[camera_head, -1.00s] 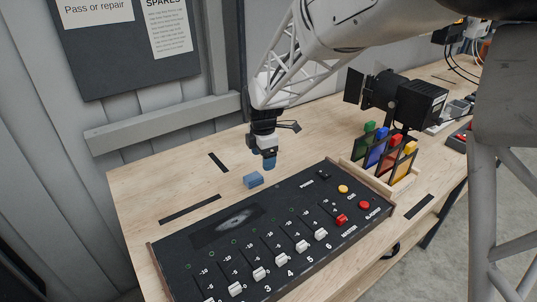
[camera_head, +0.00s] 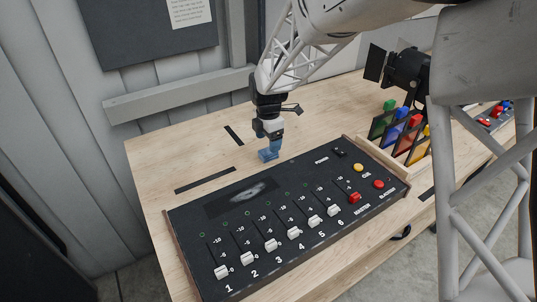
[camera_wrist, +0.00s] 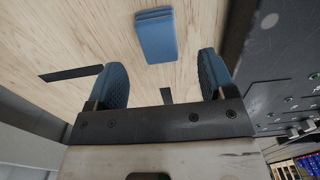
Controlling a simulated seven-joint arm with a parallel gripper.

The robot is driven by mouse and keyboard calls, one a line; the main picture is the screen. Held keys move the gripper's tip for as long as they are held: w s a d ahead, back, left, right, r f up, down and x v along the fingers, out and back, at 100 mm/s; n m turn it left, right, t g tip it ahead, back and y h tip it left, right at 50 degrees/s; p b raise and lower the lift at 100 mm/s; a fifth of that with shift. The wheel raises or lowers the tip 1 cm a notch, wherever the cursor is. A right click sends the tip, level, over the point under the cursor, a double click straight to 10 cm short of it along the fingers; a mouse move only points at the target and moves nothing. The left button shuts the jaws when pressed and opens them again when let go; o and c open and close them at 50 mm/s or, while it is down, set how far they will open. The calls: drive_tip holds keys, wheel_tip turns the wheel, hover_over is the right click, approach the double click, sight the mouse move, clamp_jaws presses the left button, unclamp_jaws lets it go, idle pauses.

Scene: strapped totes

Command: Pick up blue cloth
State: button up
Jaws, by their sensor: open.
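The blue cloth (camera_head: 267,155) is a small folded block lying on the wooden table, just behind the black control panel. In the wrist view the cloth (camera_wrist: 156,36) lies beyond the fingertips, roughly in line with the gap between them. My gripper (camera_head: 269,141) points down close above the cloth in the head view, and its blue finger pads overlap the cloth there. In the wrist view my gripper (camera_wrist: 164,78) is open with nothing between its two fingers. Whether a finger touches the cloth cannot be told.
The black control panel (camera_head: 300,256) with white and red sliders lies right in front of the cloth. A wooden rack (camera_head: 376,152) of coloured cards and a black stage lamp (camera_head: 406,72) stand to the right. Black tape strips (camera_head: 205,180) mark the table. Bare table lies left of the cloth.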

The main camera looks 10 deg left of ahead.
drive_tip(key=shift+f, duration=0.2)
drive_tip(key=shift+w+f, duration=0.1)
drive_tip(key=shift+f, duration=2.4)
drive_tip(key=c, duration=1.1)
drive_tip(key=shift+o, duration=0.2)
drive_tip(key=shift+r, duration=0.1)
drive_tip(key=shift+r, duration=4.9)
